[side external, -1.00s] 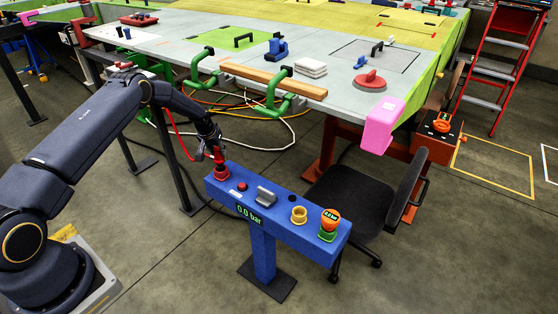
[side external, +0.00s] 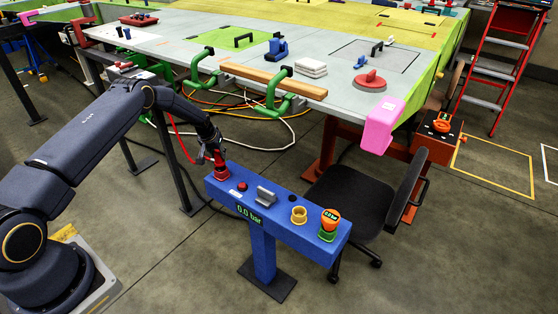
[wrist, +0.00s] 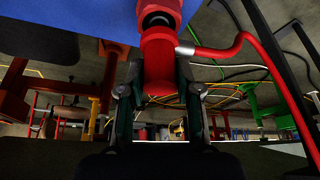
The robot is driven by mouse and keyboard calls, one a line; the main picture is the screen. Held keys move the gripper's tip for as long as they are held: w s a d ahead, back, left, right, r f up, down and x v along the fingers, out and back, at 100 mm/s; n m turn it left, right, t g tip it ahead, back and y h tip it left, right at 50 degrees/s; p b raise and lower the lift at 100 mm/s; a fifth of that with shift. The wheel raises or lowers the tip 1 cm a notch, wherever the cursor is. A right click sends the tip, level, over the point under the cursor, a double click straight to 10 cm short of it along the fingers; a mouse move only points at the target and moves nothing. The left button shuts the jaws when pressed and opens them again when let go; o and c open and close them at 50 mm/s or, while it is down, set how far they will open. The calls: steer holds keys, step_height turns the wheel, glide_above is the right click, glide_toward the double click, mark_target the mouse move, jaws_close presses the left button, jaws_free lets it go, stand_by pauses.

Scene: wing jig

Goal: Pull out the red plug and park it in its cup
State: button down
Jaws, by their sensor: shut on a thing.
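The red plug (wrist: 158,68) is between the fingers of my gripper (wrist: 158,98) in the wrist view, with a red hose leaving its side to the right. Above it a dark ring and a red socket (wrist: 160,8) show against the blue console. In the side view my gripper (side external: 213,157) is shut on the plug at the red socket (side external: 221,172), at the left end of the blue console (side external: 275,208). I cannot tell whether the plug is still seated. An empty-looking yellow cup (side external: 299,215) stands toward the console's right end.
The console carries a red button (side external: 242,186), a grey block (side external: 266,195), an orange-topped gauge (side external: 330,222) and a display reading 0.0 bar (side external: 250,214). A black chair (side external: 350,200) stands close behind. The large workbench (side external: 300,75) with green clamps lies beyond.

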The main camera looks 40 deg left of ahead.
steer(key=shift+f, duration=0.85)
steer(key=c, duration=0.7)
jaws_free()
